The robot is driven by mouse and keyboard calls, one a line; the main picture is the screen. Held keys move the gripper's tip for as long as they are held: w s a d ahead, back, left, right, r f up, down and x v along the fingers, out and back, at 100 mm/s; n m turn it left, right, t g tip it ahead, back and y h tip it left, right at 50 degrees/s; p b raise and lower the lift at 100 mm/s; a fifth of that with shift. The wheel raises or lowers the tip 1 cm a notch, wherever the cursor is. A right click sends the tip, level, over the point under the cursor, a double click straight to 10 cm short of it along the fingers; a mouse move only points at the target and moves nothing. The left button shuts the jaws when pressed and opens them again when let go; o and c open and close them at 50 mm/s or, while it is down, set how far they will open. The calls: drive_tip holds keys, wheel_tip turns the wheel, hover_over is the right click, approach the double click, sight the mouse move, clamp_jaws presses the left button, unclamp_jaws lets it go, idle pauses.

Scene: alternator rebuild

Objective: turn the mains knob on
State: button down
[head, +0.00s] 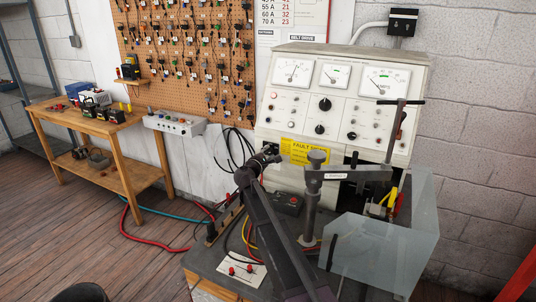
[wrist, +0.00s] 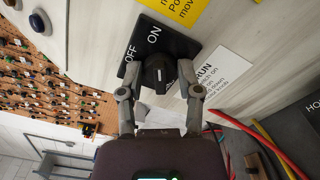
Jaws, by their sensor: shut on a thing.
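The mains knob (wrist: 158,72) is a black knob on a black plate (wrist: 172,40) lettered OFF and ON in white, on the pale panel in the wrist view. A small pale mark shows on the knob, but I cannot tell which word it points to. My gripper (wrist: 160,88) has one finger on each side of the knob and is shut on it. In the head view my gripper (head: 262,160) is at the lower left of the test bench (head: 340,100), and the knob is hidden there.
A yellow sign (head: 308,152) and a white RUN label (wrist: 215,72) are close to the knob. A post with a horizontal arm (head: 345,174) and a clear guard (head: 385,250) stand to the right. Red and yellow cables run nearby. A wooden workbench (head: 80,118) stands at left.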

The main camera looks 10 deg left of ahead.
idle(0.4)
drive_tip(key=shift+c, duration=1.5)
unclamp_jaws()
drive_tip(key=shift+w, duration=0.1)
drive_tip(key=shift+s, duration=0.25)
drive_tip(key=v, duration=1.1)
drive_tip(key=shift+s+a, duration=0.2)
drive_tip(key=shift+s, duration=0.1)
drive_tip(key=shift+r, duration=0.15)
